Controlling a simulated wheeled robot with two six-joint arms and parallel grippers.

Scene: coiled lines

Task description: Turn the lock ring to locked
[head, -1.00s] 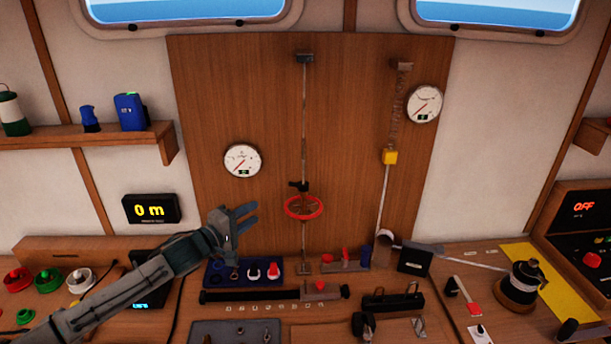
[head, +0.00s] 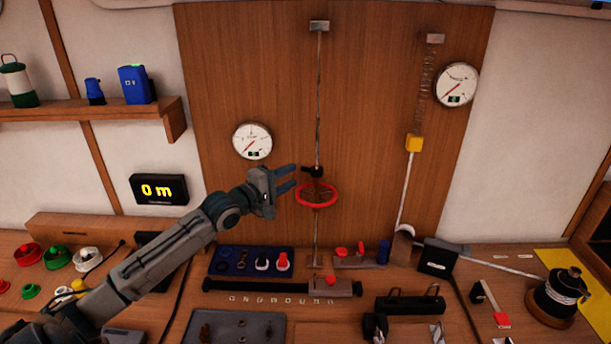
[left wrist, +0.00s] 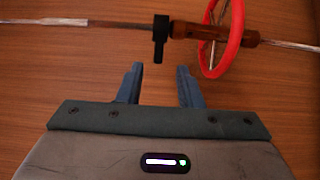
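A black lock ring (head: 313,172) with a short tab sits on the vertical rod on the wood panel, just above a red handwheel (head: 317,205). In the left wrist view the lock ring (left wrist: 160,30) shows its tab pointing toward my fingers, and the red handwheel (left wrist: 236,40) lies to its right, around a brown wooden body (left wrist: 200,32). My left gripper (head: 294,177) is open and empty, to the left of the ring. In the left wrist view its fingertips (left wrist: 160,68) stand apart, either side of the tab's line and short of it. My right gripper is not in view.
Gauges (head: 252,141) and (head: 457,85) hang on the panel. A yellow block (head: 414,143) hangs on the line at right. Below, the bench carries a blue tray (head: 222,268), a black bar (head: 265,285) and a winch (head: 560,290). The panel around the rod is clear.

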